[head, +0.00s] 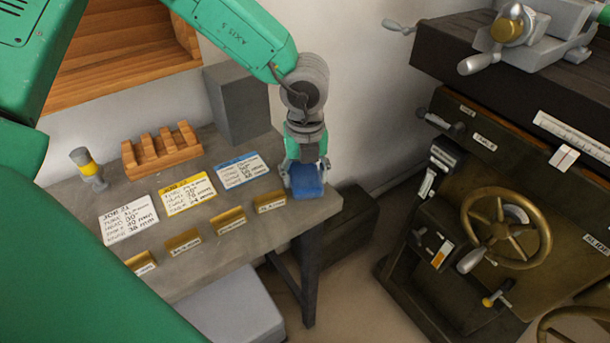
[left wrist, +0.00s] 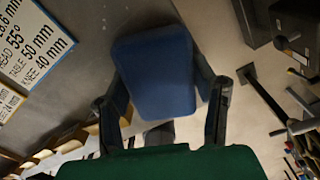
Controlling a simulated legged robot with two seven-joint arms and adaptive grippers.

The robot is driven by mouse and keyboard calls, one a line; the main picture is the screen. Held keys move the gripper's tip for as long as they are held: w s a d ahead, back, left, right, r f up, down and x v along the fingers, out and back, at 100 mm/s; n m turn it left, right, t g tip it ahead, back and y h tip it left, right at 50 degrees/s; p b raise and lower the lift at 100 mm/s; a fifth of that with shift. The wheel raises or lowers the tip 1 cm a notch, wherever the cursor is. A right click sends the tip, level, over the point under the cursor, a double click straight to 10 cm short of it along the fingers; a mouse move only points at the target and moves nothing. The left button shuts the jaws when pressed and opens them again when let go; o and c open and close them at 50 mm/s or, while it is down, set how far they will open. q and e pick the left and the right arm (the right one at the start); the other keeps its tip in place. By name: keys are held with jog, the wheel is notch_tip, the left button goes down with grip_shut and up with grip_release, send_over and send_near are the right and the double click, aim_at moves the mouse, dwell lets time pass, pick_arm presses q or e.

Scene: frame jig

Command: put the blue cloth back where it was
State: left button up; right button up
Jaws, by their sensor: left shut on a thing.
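The blue cloth (head: 306,181) is a small folded block at the right end of the grey bench (head: 240,245) in the head view. My left gripper (head: 305,172) points down on it from above and is shut on it. In the left wrist view the cloth (left wrist: 153,75) sits between the two fingers of my left gripper (left wrist: 165,105). I cannot tell whether the cloth touches the bench top. My right gripper is not in view.
Three job cards lie on the bench, the blue-topped one (head: 241,170) nearest the cloth. Several brass-coloured labelled blocks (head: 231,220) line the front. A wooden rack (head: 161,150), a yellow-grey tool (head: 88,170) and a grey box (head: 237,104) stand behind. A machine with a handwheel (head: 506,225) stands right.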

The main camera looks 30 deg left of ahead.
aim_at(305, 173)
pick_arm(q)
jog(key=o, duration=1)
jog(key=shift+a, duration=0.1)
notch_tip(305, 173, up, 12)
jog(key=shift+p, duration=0.9)
